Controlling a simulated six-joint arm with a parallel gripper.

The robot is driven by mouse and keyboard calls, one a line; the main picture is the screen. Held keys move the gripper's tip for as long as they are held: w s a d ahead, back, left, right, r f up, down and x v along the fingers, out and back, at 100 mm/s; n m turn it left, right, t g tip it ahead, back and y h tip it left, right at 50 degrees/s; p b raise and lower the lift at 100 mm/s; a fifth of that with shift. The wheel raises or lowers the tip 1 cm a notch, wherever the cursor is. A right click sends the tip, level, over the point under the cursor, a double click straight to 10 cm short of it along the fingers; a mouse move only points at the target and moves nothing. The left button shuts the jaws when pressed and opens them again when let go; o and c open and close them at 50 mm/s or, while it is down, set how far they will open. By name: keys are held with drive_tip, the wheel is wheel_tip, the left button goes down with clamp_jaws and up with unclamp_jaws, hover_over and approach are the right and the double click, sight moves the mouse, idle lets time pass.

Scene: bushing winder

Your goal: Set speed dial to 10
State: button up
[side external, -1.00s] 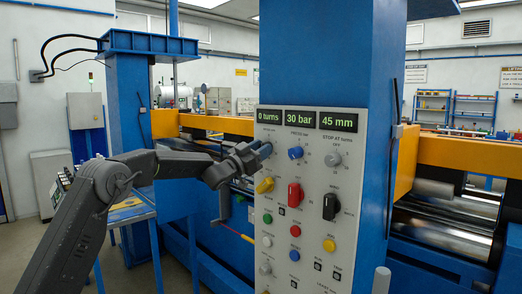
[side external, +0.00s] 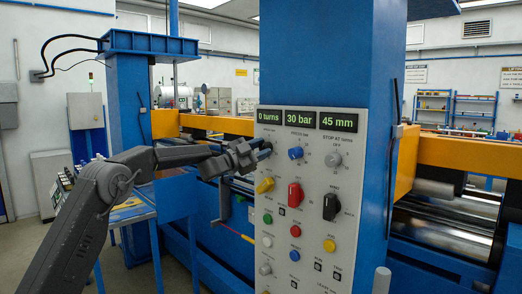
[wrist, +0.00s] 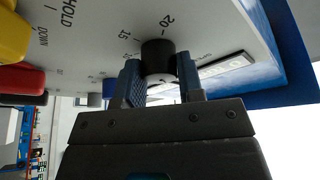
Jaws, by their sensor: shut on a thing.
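A dark round dial (wrist: 157,52) with scale numbers 15 and 20 beside it shows in the wrist view. It sits at the upper left of the grey control panel (side external: 312,215). My gripper (wrist: 161,80) has its two blue fingers on either side of the dial and is shut on it. In the side external view my gripper (side external: 258,151) reaches the panel from the left, just under the "0 turns" display (side external: 270,117). The dial's pointer and part of its scale are hidden, so I cannot tell its setting.
A blue knob (side external: 295,153) and a grey knob (side external: 333,159) sit to the right on the panel. A yellow knob (side external: 265,185) is just below my gripper. Red and black switches and several buttons are lower. Displays read 30 bar and 45 mm.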

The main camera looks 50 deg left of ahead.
drive_tip(key=m+g, duration=0.1)
drive_tip(key=m, duration=0.1)
drive_tip(key=m+g+h, duration=0.1)
drive_tip(key=m, duration=0.2)
drive_tip(key=shift+m+h, duration=0.3)
drive_tip(key=m+g, duration=0.1)
drive_tip(key=m, duration=0.3)
drive_tip(key=shift+g, duration=0.4)
drive_tip(key=m, duration=0.2)
drive_tip(key=m+g+y, duration=0.1)
drive_tip(key=m, duration=0.1)
drive_tip(key=shift+y, duration=0.3)
drive_tip(key=shift+m+g+y, duration=0.7)
drive_tip(key=shift+m, duration=1.1)
drive_tip(key=o, duration=0.9)
drive_tip(key=shift+r, duration=0.1)
